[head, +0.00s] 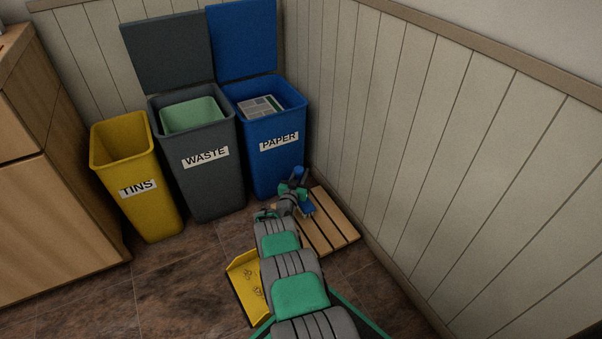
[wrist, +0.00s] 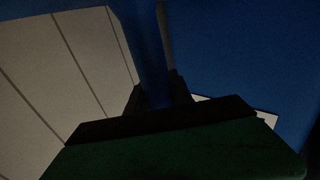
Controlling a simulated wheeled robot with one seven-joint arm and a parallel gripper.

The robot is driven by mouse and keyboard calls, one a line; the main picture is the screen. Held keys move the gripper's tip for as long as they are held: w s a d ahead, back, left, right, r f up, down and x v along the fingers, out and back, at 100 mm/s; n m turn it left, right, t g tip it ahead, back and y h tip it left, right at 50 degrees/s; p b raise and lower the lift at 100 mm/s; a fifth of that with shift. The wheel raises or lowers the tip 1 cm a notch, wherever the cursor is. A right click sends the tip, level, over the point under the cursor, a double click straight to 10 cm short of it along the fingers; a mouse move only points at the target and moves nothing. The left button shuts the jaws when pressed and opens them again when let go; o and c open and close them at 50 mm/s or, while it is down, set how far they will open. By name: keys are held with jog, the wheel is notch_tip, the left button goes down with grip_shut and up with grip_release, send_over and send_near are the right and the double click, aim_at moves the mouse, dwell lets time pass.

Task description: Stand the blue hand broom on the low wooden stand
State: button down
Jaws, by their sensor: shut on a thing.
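The blue hand broom (head: 306,208) shows in the head view at the far end of the low wooden stand (head: 331,227), partly hidden by my arm and gripper. My gripper (head: 299,187) is shut on the broom, above the stand's far left part. A blue piece also shows just above my gripper. I cannot tell whether the broom touches the slats. In the wrist view the broom's narrow blue handle (wrist: 151,55) runs up between the dark fingers of my gripper (wrist: 157,98). The broom's lower end is hidden in that view.
The blue PAPER bin (head: 268,170) stands just behind the stand, lid up. The grey WASTE bin (head: 208,190) and yellow TINS bin (head: 150,205) are farther left. A panelled wall (head: 440,150) borders the stand's right side. A yellow dustpan (head: 240,287) with crumbs lies left of my arm.

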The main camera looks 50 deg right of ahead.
jog(key=c, duration=1)
grip_release()
jog(key=shift+c, duration=0.2)
jog(key=shift+f, duration=0.1)
jog(key=s+a+r+p, duration=0.1)
jog(key=r+p, duration=0.2)
jog(key=s+a+r+p, duration=0.1)
jog(key=r+p, duration=0.2)
jog(key=s+a+r+p, duration=0.1)
jog(key=r+p, duration=0.1)
jog(key=r, duration=0.1)
jog(key=shift+s+r+p, duration=0.1)
jog(key=shift+r+p, duration=0.2)
jog(key=shift+p, duration=0.1)
jog(key=s+a+r+p, duration=0.3)
jog(key=s+a+p, duration=0.1)
jog(key=s+a, duration=0.2)
jog(key=shift+s+r+p, duration=0.25)
jog(key=shift+s+p, duration=0.05)
jog(key=shift+s, duration=0.45)
jog(key=shift+a, duration=0.1)
